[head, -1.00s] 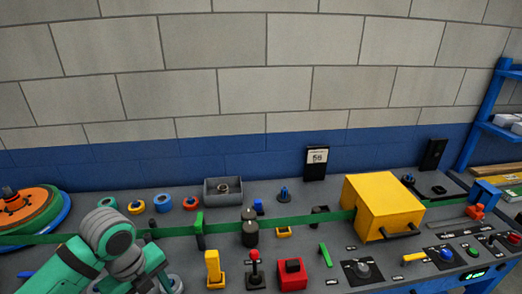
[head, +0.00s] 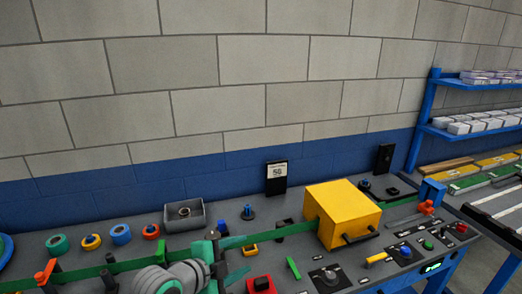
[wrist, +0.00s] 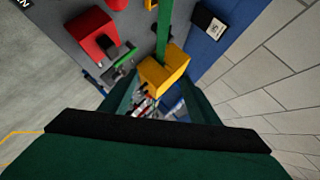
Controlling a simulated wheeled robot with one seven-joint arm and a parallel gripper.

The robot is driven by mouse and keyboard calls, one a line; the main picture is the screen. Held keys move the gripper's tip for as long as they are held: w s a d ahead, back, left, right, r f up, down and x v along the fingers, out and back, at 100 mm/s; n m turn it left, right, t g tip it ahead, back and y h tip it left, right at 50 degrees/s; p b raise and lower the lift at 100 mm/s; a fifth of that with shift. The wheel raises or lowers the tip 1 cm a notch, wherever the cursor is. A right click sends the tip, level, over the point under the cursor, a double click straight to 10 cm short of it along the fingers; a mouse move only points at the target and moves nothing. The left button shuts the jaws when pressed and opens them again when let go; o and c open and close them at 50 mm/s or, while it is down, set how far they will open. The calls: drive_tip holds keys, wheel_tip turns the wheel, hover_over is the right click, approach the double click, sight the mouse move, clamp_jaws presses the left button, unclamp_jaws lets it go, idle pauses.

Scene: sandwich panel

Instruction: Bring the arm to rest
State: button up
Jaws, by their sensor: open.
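My gripper (head: 238,259) shows low in the head view, at the end of my green and grey arm. Its two green fingers point right, apart, with nothing between them. It is over the front part of the grey panel bench (head: 90,262), left of the yellow box (head: 343,210). In the wrist view my gripper's fingers (wrist: 160,92) are spread on both sides of the picture. The yellow box (wrist: 165,68) shows beyond them, with a gap that I cannot measure.
A green strip (head: 88,272) runs along the bench into the yellow box. A red block (head: 260,285), knobs and a yellow-handled switch (head: 377,258) lie near the front. A grey bin (head: 184,216) and tape rolls stand behind. A blue shelf (head: 425,110) stands right.

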drive_tip(key=w+d+n+t, duration=0.1)
drive_tip(key=d+n+t, duration=0.5)
drive_tip(key=d+n, duration=0.3)
drive_tip(key=s+d+f+n+t+y, duration=0.2)
drive_tip(key=s+f+n+y, duration=0.4)
drive_tip(key=s+f+n, duration=0.6)
drive_tip(key=s+a+f+n+g+y, duration=0.1)
drive_tip(key=s+f, duration=0.3)
drive_tip(key=s, duration=0.2)
drive_tip(key=s+f+g+y, duration=0.1)
drive_tip(key=s+f, duration=0.3)
drive_tip(key=s, duration=0.3)
drive_tip(key=s+a+m, duration=0.2)
drive_tip(key=s+a, duration=0.2)
drive_tip(key=s, duration=1.2)
drive_tip(key=shift+s+a+r+g+h, duration=0.2)
drive_tip(key=shift+s+g+h, duration=0.1)
drive_tip(key=shift+g, duration=0.1)
